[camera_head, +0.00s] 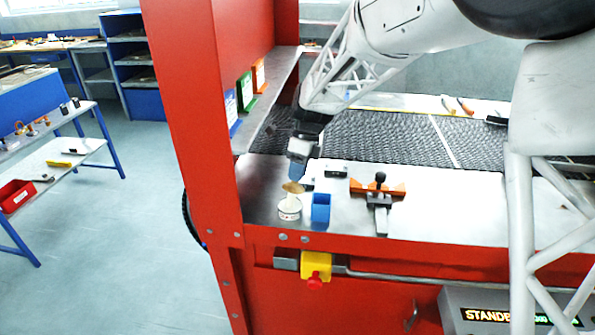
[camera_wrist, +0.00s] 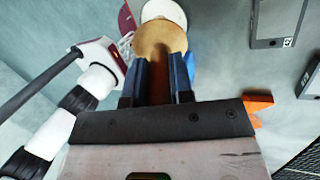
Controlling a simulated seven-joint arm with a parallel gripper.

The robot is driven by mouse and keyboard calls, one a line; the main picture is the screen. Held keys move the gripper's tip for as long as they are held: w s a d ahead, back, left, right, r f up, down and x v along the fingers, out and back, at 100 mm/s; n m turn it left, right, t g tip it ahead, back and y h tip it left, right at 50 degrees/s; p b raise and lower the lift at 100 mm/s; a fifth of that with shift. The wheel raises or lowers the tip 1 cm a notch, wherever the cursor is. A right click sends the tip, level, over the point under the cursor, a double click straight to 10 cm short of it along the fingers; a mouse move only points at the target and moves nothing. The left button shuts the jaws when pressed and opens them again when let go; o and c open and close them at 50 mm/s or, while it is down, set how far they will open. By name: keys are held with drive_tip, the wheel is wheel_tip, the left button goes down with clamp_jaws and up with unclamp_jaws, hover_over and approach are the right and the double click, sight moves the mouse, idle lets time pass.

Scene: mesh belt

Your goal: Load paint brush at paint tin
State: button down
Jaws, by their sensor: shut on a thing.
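My gripper (camera_head: 298,174) is over the left end of the metal worktop in the head view, pointing down. Its blue fingers (camera_wrist: 160,80) are shut on a tan, rounded piece that appears to be the paint brush (camera_wrist: 160,40); it also shows below the fingertips in the head view (camera_head: 293,187). The white paint tin (camera_head: 289,208) stands on the worktop just below the brush. I cannot tell whether the brush touches its rim. A white round shape beyond the brush in the wrist view is probably the tin (camera_wrist: 164,11). The brush hides much of it.
Farther right is a clamp-like fixture (camera_head: 379,199) with orange arms. A small grey box (camera_head: 335,171) lies behind. A red post (camera_head: 190,120) rises at the left. The worktop's right part is clear; the mesh belt (camera_head: 385,138) runs behind.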

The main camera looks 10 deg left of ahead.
drive_tip(key=shift+f, duration=0.1)
idle(0.5)
drive_tip(key=shift+r, duration=3.55)
drive_tip(key=shift+w, duration=0.1)
drive_tip(key=w+d+f+n+t+h, duration=0.1)
drive_tip(key=w+d+f+n+h, duration=0.1)
drive_tip(key=w+d+n, duration=0.8)
drive_tip(key=w+d+f+n+t+h, duration=0.1)
drive_tip(key=w+d+f+n+h, duration=0.1)
drive_tip(key=w+d+n, duration=0.8)
drive_tip(key=w+d+h, duration=0.1)
drive_tip(key=w+d, duration=0.1)
drive_tip(key=d, duration=0.6)
drive_tip(key=shift+d+h, duration=0.25)
drive_tip(key=shift+h, duration=0.15)
